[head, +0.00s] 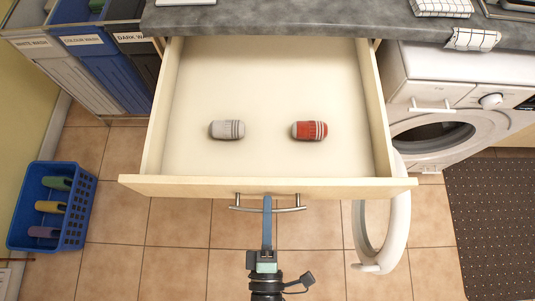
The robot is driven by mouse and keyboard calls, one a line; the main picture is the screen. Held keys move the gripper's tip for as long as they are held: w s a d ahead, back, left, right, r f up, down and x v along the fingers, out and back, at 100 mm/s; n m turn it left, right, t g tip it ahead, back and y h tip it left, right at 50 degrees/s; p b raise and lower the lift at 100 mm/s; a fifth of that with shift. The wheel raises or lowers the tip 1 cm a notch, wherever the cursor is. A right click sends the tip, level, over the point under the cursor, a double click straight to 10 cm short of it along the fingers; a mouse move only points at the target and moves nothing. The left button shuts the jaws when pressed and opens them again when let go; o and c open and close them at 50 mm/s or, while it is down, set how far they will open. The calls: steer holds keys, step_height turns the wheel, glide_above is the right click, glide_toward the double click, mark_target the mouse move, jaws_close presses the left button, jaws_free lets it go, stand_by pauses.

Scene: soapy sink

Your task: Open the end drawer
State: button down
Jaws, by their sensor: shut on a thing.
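The end drawer (215,186) is pulled far out from under the grey worktop, in the head view. Its pale inside is in full sight. A light grey striped capsule-shaped item (227,130) lies in it on the left, and a red and white one (309,131) lies on the right. The drawer's metal bar handle (288,209) is on the front panel. My gripper (267,204) is at the middle of this handle, shut on it. My arm reaches up from the bottom of the picture. The exact finger contact is too small to see.
A blue basket (74,236) with several coloured items stands on the tiled floor at left. Laundry bins (88,58) stand behind it. At right, a washing machine (445,75) has its round door (399,215) swung open close to the drawer's right side. A dark mat (495,220) lies further right.

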steer(key=c, duration=0.8)
jaws_free()
steer(key=s+b, duration=0.1)
steer(key=s, duration=1.2)
steer(key=shift+s, duration=0.1)
